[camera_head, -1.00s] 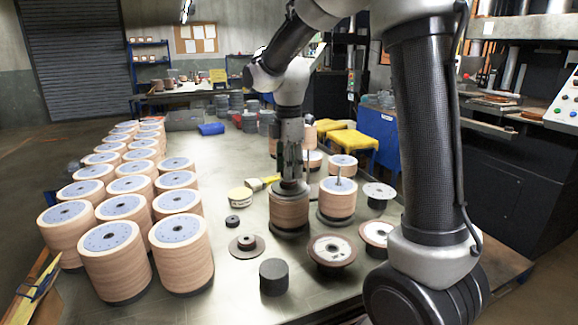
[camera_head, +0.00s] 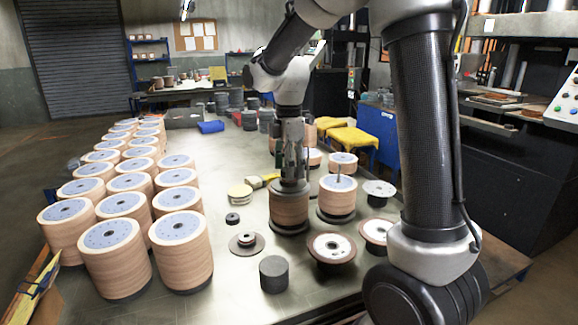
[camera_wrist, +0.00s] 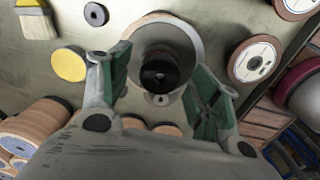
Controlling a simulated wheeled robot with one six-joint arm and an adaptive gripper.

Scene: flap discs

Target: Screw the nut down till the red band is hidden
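The stack of tan flap discs (camera_head: 289,210) stands upright on the table with a grey plate on top. In the wrist view, the round black nut (camera_wrist: 159,76) sits over the middle of the grey plate (camera_wrist: 190,42). My gripper (camera_head: 291,178) points straight down just above this stack. In the wrist view my gripper (camera_wrist: 161,82) has its green-padded fingers spread on both sides of the nut, with gaps showing.
A second disc stack (camera_head: 337,198) with an upright rod stands close on the right. Loose flanged discs (camera_head: 331,250) and a dark cylinder (camera_head: 273,274) lie in front. Rows of finished stacks (camera_head: 180,250) fill the left.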

